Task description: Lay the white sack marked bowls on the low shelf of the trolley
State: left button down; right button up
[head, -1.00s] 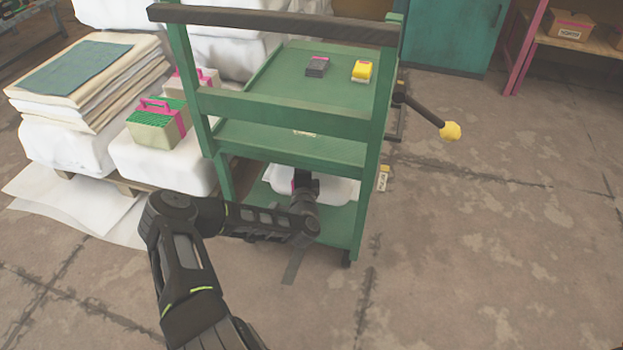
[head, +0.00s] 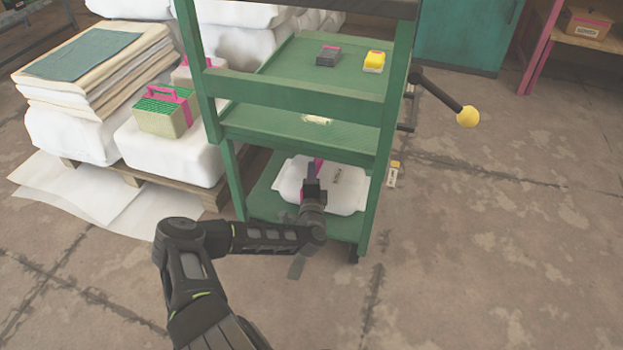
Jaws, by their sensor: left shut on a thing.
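The white sack (head: 345,195) is inside the trolley, at the level of its green low shelf (head: 262,203). It lies flat; dark marking shows on its top, too small to read. I cannot tell whether its full underside touches the shelf. My left gripper (head: 315,180) reaches in from the front and is shut on the sack's near side, by a pink strip. The fingertips are partly hidden by the gripper body. My right gripper is not in view.
The trolley's middle shelf (head: 270,122) is close above the sack, and its green posts (head: 377,190) flank the opening. A pallet (head: 130,176) with white sacks stands left. Floor at right is clear.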

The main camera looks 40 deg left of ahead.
pick_arm(q)
jog(key=shift+f, duration=0.7)
jog(key=shift+r, duration=0.1)
jog(key=c, duration=1.9)
grip_release()
jog(key=shift+f, duration=0.25)
jog(key=o, duration=0.4)
